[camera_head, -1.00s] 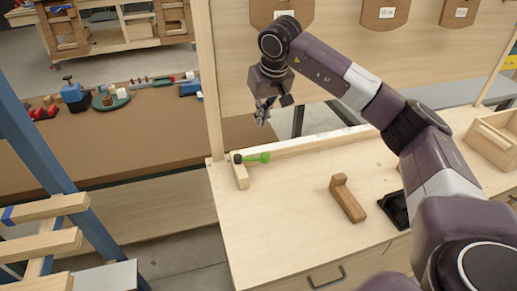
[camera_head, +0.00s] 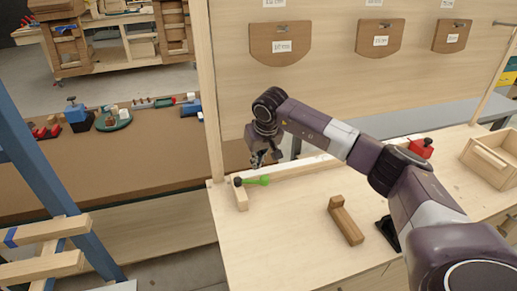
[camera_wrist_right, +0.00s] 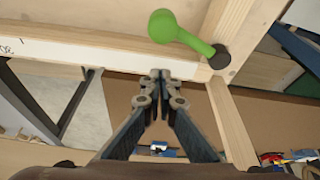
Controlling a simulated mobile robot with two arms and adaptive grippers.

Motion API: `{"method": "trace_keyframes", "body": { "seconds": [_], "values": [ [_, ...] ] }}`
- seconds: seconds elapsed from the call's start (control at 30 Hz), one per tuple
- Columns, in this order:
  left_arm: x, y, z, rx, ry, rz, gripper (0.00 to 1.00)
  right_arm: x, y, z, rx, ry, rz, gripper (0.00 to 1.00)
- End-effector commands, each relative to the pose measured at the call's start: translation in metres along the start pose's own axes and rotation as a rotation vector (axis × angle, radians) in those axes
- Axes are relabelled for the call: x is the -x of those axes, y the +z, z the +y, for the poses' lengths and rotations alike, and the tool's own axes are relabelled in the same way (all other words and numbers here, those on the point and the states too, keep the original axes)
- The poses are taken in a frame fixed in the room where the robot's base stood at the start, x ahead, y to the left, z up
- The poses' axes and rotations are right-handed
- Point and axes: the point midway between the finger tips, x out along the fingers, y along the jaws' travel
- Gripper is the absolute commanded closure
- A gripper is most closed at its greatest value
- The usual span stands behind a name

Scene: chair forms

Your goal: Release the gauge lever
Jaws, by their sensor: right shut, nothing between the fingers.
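The gauge lever (camera_head: 257,181) is green with a rounded knob end and a dark pivot. My left gripper is not in view.
A brown wooden L-shaped piece (camera_head: 346,220) stands on the bench right of the lever. A red-and-black object (camera_head: 421,148) and a wooden box (camera_head: 492,155) are farther right. A wooden ledge (camera_head: 305,164) runs along the back edge. The front left bench top is clear.

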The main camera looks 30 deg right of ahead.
Motion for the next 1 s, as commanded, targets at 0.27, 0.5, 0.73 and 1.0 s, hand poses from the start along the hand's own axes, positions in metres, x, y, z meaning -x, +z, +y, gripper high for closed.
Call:
{"method": "trace_keyframes", "body": {
  "seconds": [0.27,0.5,0.73,1.0],
  "values": [
    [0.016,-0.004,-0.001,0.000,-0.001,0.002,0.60,0.014,0.027,0.001,0.001,0.000,0.004,1.00],
    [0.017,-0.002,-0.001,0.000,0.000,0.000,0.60,0.015,0.033,0.001,0.001,0.000,0.005,1.00],
    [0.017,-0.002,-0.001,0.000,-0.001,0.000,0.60,0.015,0.033,0.001,0.000,0.000,0.004,1.00],
    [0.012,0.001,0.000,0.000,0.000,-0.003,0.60,0.012,0.029,-0.014,-0.019,0.007,0.004,1.00]
  ]
}}
